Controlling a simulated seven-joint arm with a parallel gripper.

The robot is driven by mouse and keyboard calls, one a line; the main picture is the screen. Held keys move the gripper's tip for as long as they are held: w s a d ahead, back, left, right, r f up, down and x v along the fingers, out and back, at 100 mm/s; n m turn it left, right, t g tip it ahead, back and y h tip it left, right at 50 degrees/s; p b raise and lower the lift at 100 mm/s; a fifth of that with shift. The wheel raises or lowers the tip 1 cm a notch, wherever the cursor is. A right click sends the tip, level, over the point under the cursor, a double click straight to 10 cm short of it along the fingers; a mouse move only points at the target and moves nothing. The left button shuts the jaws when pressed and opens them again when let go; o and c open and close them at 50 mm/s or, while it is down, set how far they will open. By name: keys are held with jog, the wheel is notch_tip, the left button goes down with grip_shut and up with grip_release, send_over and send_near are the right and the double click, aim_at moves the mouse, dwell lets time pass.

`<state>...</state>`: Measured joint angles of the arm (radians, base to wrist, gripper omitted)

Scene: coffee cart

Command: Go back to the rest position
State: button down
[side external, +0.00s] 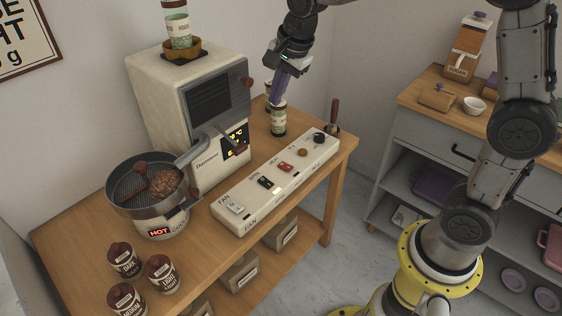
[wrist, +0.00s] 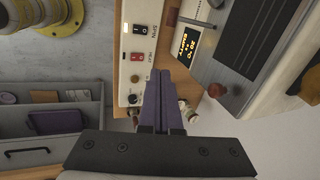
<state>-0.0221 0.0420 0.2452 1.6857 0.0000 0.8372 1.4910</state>
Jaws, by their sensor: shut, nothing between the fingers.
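My gripper (side external: 275,103) is at the back right of the wooden table, with its purple fingers pointing down. It is shut and empty. In the side view its tips appear just over a small labelled jar (side external: 279,123); I cannot tell if they touch it. In the wrist view the closed fingers (wrist: 168,74) lie together, partly hiding a jar behind them. A second jar (side external: 268,88) stands behind, partly hidden by the fingers.
A cream roaster (side external: 160,90) with a jar on top stands left of my gripper. A pan of beans (side external: 120,195) and several dark-lidded jars (side external: 162,275) are in front. A switch panel (side external: 240,212) lies along the table's right edge. A grey shelf cart (side external: 410,130) stands right.

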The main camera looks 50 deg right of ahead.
jog(key=s+r+n+t, duration=0.1)
jog(key=s+r+n, duration=0.25)
jog(key=s, duration=0.55)
jog(key=s+r+n+t, duration=0.1)
jog(key=s+r+n, duration=0.25)
jog(key=s, duration=0.55)
jog(key=s+d+f+n, duration=0.1)
jog(key=s+f+n, duration=0.4)
jog(key=s+n, duration=0.4)
jog(key=shift+s+f+n, duration=0.2)
jog(key=shift+f+n, duration=0.1)
jog(key=shift+n, duration=0.1)
